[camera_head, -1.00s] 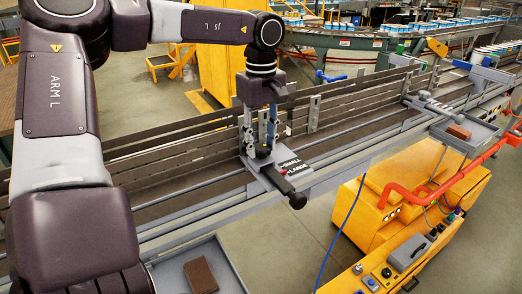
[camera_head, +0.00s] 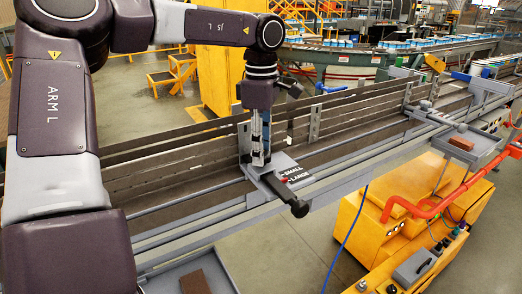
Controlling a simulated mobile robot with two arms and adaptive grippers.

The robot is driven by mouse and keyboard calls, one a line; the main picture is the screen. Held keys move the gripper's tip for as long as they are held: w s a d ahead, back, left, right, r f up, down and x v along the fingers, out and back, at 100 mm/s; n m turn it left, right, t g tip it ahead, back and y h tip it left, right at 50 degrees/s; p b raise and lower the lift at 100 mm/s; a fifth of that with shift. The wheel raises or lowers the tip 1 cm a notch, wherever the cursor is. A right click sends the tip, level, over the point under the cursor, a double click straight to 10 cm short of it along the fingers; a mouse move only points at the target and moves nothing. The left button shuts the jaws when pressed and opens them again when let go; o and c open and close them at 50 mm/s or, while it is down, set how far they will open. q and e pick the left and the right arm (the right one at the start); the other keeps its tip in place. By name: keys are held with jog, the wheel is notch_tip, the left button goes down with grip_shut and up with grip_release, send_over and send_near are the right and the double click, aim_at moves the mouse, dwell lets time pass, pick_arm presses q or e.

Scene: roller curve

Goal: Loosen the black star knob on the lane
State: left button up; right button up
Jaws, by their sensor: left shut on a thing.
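My left gripper (camera_head: 259,160) points straight down over the grey slide plate (camera_head: 268,185) on the lane (camera_head: 180,180). Its fingers are shut on the black star knob, which is mostly hidden between and behind them. The plate carries a black label (camera_head: 292,174) reading SMALL and LARGE, with a red mark near LARGE. A black handle (camera_head: 299,208) sticks out from the plate's front end. My right gripper is not in view.
A grey tray with a brown block (camera_head: 195,283) is at the front left. Another tray (camera_head: 478,150) with a reddish-brown block (camera_head: 461,143) is at the right. An orange pipe (camera_head: 430,207) and yellow machine (camera_head: 365,225) stand in front of the lane. Slotted guide rails (camera_head: 180,150) run behind the gripper.

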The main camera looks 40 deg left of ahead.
pick_arm(q)
jog(key=shift+s+f, duration=0.2)
jog(key=shift+f, duration=0.15)
jog(key=o, duration=0.8)
jog(key=shift+c, duration=0.2)
jog(key=o, duration=0.4)
jog(key=shift+w, duration=0.15)
notch_tip(320, 180, up, 12)
